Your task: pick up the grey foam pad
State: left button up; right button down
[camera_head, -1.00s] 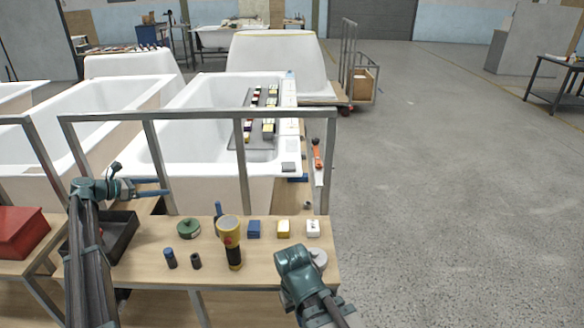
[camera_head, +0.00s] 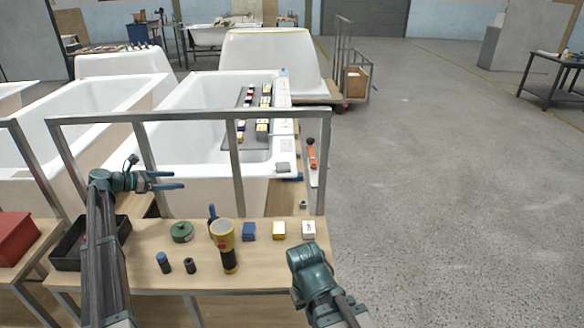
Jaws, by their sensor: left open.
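A small flat grey pad (camera_head: 283,167), which looks like the foam pad, lies on the near right corner of the white bathtub's rim (camera_head: 205,168). My left gripper (camera_head: 176,180) is open and empty, with its blue fingers apart and pointing right. It is in front of the tub, left of the pad and well apart from it. My right arm comes in from the bottom right, with its teal wrist over the bench's right end; its fingers are hidden.
A metal frame (camera_head: 232,165) stands between the bench (camera_head: 135,262) and the tubs. On the bench are a yellow flashlight (camera_head: 224,240), a green round tin (camera_head: 182,232), small boxes and a black tray (camera_head: 66,257). An orange-handled tool (camera_head: 311,150) lies right of the tub.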

aim_at(280, 167)
jog(key=i+j+z, duration=0.1)
jog(key=z, duration=0.15)
jog(key=i+j+z, duration=0.1)
jog(key=j+z, duration=0.45)
jog(key=j, duration=0.3)
jog(key=k+j+z, duration=0.1)
jog(key=j+z, duration=0.2)
jog(key=j, duration=0.3)
